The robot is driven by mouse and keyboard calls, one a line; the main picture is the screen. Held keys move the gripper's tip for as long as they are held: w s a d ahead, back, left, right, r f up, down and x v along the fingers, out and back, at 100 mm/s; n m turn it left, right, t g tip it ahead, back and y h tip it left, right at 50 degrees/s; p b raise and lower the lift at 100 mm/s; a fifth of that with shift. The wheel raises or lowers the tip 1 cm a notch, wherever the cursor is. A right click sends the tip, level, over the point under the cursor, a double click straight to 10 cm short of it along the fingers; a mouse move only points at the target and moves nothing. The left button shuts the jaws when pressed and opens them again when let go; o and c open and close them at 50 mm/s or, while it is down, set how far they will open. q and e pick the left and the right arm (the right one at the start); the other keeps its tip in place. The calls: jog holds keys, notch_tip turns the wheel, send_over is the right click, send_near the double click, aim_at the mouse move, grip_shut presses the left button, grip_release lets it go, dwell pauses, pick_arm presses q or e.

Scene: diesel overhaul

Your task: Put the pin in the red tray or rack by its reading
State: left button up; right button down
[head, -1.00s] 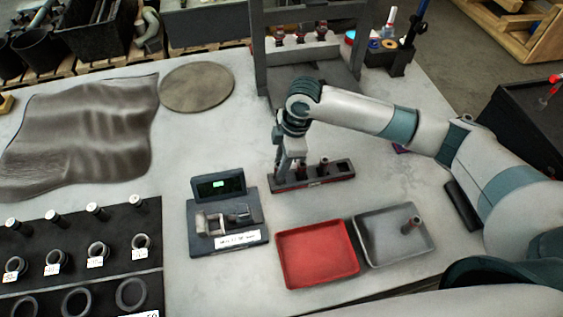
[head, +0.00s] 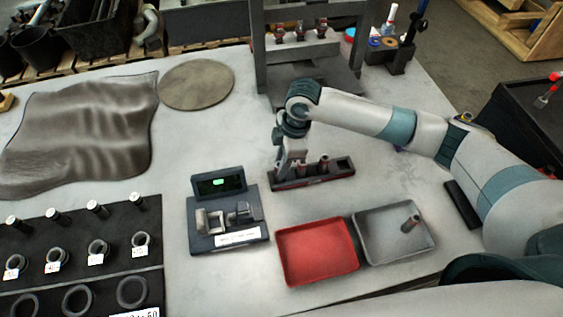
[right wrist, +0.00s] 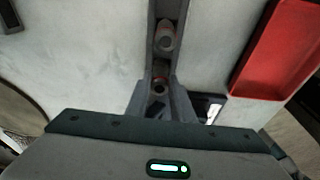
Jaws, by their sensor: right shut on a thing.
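The dark rack (head: 342,170) with a red front lies on the bench, and a pin (head: 324,164) stands in it. My right gripper (head: 291,170) points down at the rack's left part. In the right wrist view its fingers are shut on a pin (right wrist: 160,86) at the rack, and another pin (right wrist: 165,40) stands beyond it. I cannot tell whether the held pin is fully seated. The red tray (head: 318,252) is empty and also shows in the right wrist view (right wrist: 281,50). The gauge (head: 228,225) has a small green-lit display (head: 218,184), too small to read.
A black board (head: 75,265) with rings and pins lies at left. A dark frame (head: 261,60) stands behind the rack. Bench between gauge and rack is clear.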

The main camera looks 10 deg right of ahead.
jog(key=shift+f, duration=0.3)
jog(key=c, duration=1.5)
grip_release()
jog(key=shift+o, duration=0.8)
jog(key=shift+o, duration=1.3)
